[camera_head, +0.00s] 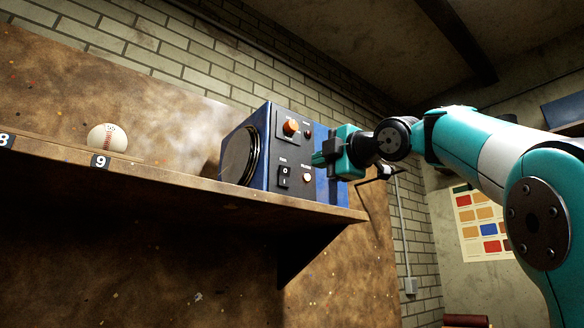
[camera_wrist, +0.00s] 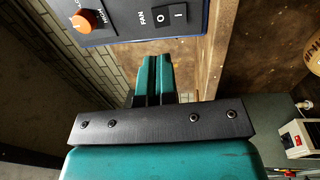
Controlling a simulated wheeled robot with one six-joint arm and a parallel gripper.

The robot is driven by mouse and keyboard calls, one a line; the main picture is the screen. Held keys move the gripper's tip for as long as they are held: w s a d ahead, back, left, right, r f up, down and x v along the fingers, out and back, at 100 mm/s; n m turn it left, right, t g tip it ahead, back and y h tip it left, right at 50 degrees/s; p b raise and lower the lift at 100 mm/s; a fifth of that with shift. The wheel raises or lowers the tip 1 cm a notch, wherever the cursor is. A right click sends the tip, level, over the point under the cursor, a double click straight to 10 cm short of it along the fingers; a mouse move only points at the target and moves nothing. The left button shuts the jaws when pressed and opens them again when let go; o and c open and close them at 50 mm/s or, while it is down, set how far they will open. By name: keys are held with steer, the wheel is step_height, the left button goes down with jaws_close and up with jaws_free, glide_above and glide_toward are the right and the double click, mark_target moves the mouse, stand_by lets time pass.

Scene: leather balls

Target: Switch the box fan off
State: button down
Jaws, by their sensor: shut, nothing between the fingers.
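The box fan (camera_head: 262,150) is a blue box with a dark round grille on its left side, standing on a wooden shelf. Its dark front panel (camera_wrist: 122,22) carries an orange knob (camera_head: 291,127), a red light (camera_head: 308,134), a small round button (camera_head: 306,177) and a black rocker switch marked FAN, O and I (camera_head: 284,177). The switch also shows in the wrist view (camera_wrist: 169,17); I cannot tell which side is pressed. My gripper (camera_head: 317,158) is shut and empty in front of the panel. In the wrist view its fingertips (camera_wrist: 157,60) appear just below the switch; contact is unclear.
A pale stitched ball (camera_head: 107,138) sits on the shelf (camera_head: 190,186) at the left, by a label 9 (camera_head: 101,161). A brick wall stands behind. A colour chart (camera_head: 482,222) hangs on the right wall. The space before the panel is otherwise clear.

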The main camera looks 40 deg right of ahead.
mark_target(286, 171)
steer(key=w+p, duration=0.1)
steer(key=w, duration=0.2)
steer(key=w+p, duration=0.1)
steer(key=w, duration=0.2)
steer(key=w+r+p, duration=0.1)
steer(key=w, duration=0.3)
steer(key=shift+a+r, duration=0.1)
steer(key=shift+a, duration=0.05)
steer(key=shift+w+r, duration=0.1)
steer(key=shift+w, duration=0.1)
steer(key=shift+s, duration=0.2)
steer(key=s+r+b, duration=0.1)
steer(key=s+b, duration=0.1)
steer(key=s, duration=1.1)
steer(key=shift+s+d+r, duration=0.2)
steer(key=shift+s+r, duration=0.15)
steer(key=shift+r, duration=0.05)
